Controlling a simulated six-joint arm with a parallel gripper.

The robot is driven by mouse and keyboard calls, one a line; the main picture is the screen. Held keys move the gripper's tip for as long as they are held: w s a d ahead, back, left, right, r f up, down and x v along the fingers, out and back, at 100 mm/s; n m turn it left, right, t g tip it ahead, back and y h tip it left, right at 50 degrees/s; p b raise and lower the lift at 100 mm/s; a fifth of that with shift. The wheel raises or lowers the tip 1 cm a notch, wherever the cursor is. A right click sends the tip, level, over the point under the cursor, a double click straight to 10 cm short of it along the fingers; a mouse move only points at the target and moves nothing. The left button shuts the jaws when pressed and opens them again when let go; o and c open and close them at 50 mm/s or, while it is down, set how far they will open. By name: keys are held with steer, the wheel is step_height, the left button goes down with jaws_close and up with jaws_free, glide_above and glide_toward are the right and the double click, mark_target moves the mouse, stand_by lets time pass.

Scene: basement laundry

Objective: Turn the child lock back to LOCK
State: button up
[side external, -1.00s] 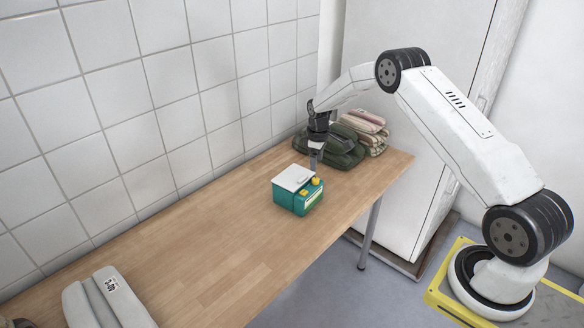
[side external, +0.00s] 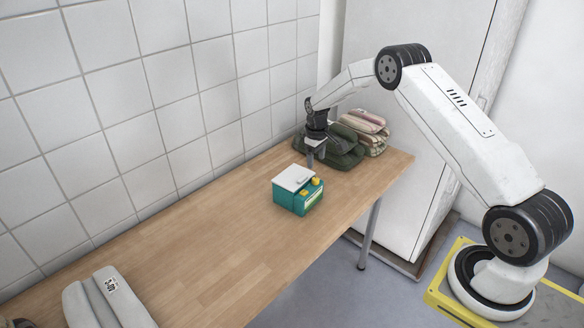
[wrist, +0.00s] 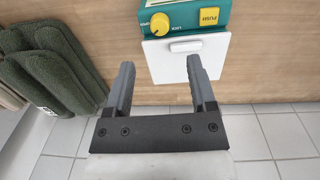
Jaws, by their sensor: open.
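A teal box with a white lid (side external: 297,178) stands on the wooden table. Its teal panel, at the top of the wrist view, carries a round yellow knob (wrist: 160,24) beside small printed lettering that includes LOCK. The knob's setting is too small to read surely. To its right is a yellow PUSH button (wrist: 209,17). The white lid (wrist: 187,58) has a raised handle. My gripper (wrist: 160,63) is open and empty, its two grey fingers apart, and the knob appears beyond the fingertips. In the side view my gripper (side external: 311,161) hangs beside the box's far end, near its top.
Folded green towels (side external: 338,148) and striped cloths (side external: 367,132) lie behind my gripper; green towels (wrist: 48,75) also fill the wrist view's left. A tiled wall runs along the table's back. A grey item (side external: 108,300) lies at the near end. The middle tabletop is clear.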

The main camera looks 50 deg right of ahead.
mark_target(316, 179)
steer(key=shift+a+m, duration=0.15)
steer(key=shift+m, duration=1.05)
steer(key=shift+f, duration=0.1)
steer(key=shift+d+f, duration=0.15)
steer(key=shift+f, duration=1.75)
steer(key=shift+d+f, duration=0.1)
steer(key=shift+f, duration=1.8)
steer(key=shift+c, duration=0.2)
jaws_close()
